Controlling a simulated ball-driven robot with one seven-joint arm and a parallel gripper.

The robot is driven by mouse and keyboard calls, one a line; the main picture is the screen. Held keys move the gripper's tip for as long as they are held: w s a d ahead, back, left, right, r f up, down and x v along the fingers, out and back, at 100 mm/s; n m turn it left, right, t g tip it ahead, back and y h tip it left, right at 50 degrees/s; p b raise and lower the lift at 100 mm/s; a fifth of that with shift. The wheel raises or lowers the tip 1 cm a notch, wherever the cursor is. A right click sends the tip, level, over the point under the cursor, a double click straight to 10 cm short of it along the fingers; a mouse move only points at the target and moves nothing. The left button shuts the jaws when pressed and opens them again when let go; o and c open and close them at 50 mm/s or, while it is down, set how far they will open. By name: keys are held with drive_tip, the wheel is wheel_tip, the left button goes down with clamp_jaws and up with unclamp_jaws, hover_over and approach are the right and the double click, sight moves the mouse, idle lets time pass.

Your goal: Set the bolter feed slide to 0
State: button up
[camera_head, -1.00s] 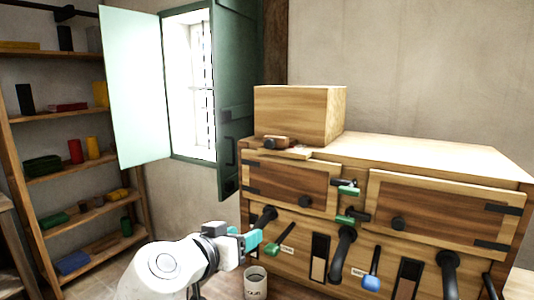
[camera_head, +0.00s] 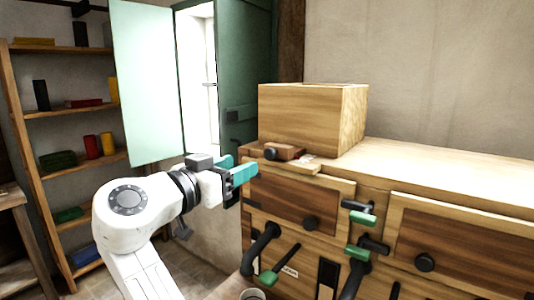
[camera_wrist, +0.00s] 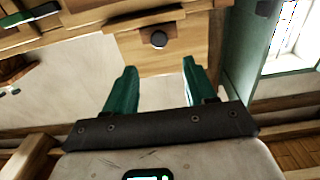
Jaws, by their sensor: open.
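A small brown wooden slide block (camera_head: 287,152) with a dark round knob sits on top of the wooden cabinet, at the foot of a large wooden box. I take it for the feed slide. A pale strip (camera_head: 306,163) lies beside it, but its marks are too small to read. My gripper (camera_head: 242,172) is open and empty, with teal fingers, left of the block and slightly lower in the head view. In the wrist view, a dark knob (camera_wrist: 159,40) on a wooden face shows beyond the open fingers; I cannot tell which knob it is.
The wooden box (camera_head: 312,115) stands behind the slide block. A green shutter (camera_head: 246,75) is left of the cabinet, and a shelf (camera_head: 72,112) stands further left. A mug (camera_head: 252,294) shows low.

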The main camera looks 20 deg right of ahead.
sight(268, 154)
drive_tip(key=p+x, duration=0.2)
drive_tip(key=x, duration=0.7)
drive_tip(key=shift+w+d, duration=0.15)
drive_tip(key=shift+d, duration=0.1)
drive_tip(key=shift+c, duration=0.5)
clamp_jaws()
